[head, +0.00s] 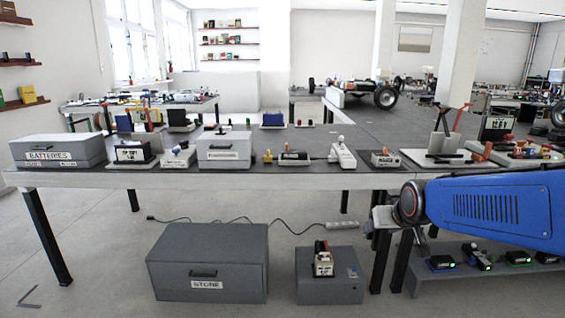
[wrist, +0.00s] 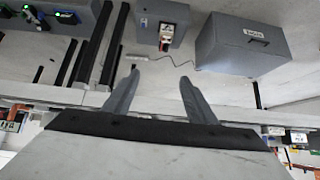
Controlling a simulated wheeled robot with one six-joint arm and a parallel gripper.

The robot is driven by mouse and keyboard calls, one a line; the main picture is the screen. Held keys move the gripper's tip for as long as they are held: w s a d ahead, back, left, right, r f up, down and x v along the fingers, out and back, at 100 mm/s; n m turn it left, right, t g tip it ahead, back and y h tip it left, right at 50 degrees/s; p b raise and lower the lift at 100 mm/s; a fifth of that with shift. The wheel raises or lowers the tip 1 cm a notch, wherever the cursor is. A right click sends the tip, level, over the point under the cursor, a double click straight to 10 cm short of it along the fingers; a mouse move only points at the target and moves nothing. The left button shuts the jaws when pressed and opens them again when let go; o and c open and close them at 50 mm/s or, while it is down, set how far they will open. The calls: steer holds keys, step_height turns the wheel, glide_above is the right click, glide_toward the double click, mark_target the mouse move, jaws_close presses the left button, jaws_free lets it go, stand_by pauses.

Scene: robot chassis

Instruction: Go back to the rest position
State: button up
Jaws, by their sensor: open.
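My blue arm reaches in from the right edge of the head view, in front of the long table. My gripper hangs at the arm's end; its fingers are hard to make out there. In the wrist view, my gripper (wrist: 158,92) shows two grey fingers spread apart with nothing between them. It is clear of the objects on the floor and touches nothing that I can see. The wrist picture looks upside down, with the floor boxes along its top.
The long table (head: 100,178) holds a BATTERIES box (head: 58,151), another labelled box (head: 224,150) and small devices. On the floor stand a grey STORE box (head: 207,262) and a smaller grey box (head: 330,275) bearing a device. A low shelf (head: 500,270) is under my arm.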

steer(key=s+f+g, duration=0.2)
steer(key=s, duration=1.2)
steer(key=s+d+f+g, duration=0.1)
steer(key=s+g, duration=0.1)
steer(key=s, duration=1.2)
steer(key=shift+d+f, duration=0.2)
steer(key=shift+f, duration=0.2)
